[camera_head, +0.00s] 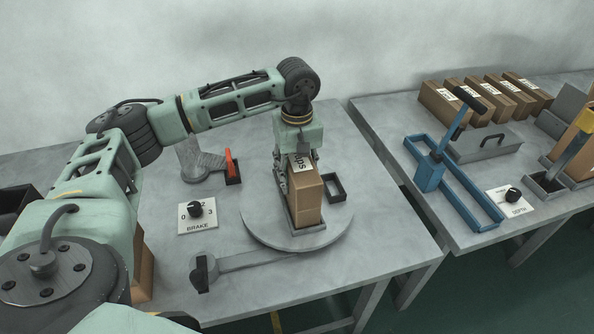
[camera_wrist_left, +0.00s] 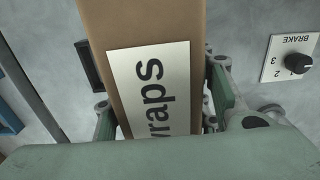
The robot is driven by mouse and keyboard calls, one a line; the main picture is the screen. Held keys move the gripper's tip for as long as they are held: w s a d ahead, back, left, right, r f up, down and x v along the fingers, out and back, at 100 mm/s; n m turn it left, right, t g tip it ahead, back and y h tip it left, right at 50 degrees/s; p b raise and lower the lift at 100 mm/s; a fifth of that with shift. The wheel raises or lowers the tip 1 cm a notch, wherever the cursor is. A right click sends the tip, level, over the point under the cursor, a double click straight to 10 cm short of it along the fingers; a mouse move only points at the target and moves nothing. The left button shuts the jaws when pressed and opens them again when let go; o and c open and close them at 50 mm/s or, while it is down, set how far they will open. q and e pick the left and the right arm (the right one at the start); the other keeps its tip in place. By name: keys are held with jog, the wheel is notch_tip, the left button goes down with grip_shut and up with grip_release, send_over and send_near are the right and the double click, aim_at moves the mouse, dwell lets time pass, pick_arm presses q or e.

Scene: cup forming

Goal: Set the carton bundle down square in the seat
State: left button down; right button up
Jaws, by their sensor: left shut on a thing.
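The carton bundle (camera_head: 308,205) is a tall brown block with a white label, upright on the round grey turntable. My left gripper (camera_head: 296,170) points down and is shut on its upper part. In the left wrist view the bundle (camera_wrist_left: 95,25) runs between the fingers, its label reading "wraps". The seat (camera_head: 308,230) shows as a low dark-grey rim at the bundle's foot. The bundle appears to stand within this rim, but I cannot tell whether it touches the floor of the seat. The far side of the seat is hidden. My right gripper is not in view.
A small dark open frame (camera_head: 336,188) lies right of the bundle. A brake dial (camera_head: 196,210), a red-handled lever (camera_head: 230,165) and a grey flat arm (camera_head: 245,261) surround the turntable. The right table holds a blue lever press (camera_head: 430,172) and several cartons (camera_head: 441,101).

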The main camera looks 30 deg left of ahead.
pick_arm(q)
jog(key=shift+r, duration=0.1)
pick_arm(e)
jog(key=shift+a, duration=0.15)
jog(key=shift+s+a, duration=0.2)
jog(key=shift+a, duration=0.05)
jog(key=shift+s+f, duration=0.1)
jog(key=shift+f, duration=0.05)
pick_arm(q)
jog(key=c, duration=1.2)
grip_release()
jog(key=o, duration=0.4)
jog(key=shift+c, duration=0.2)
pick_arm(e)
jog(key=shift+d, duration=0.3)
pick_arm(q)
jog(key=shift+f, duration=0.25)
jog(key=shift+r, duration=0.1)
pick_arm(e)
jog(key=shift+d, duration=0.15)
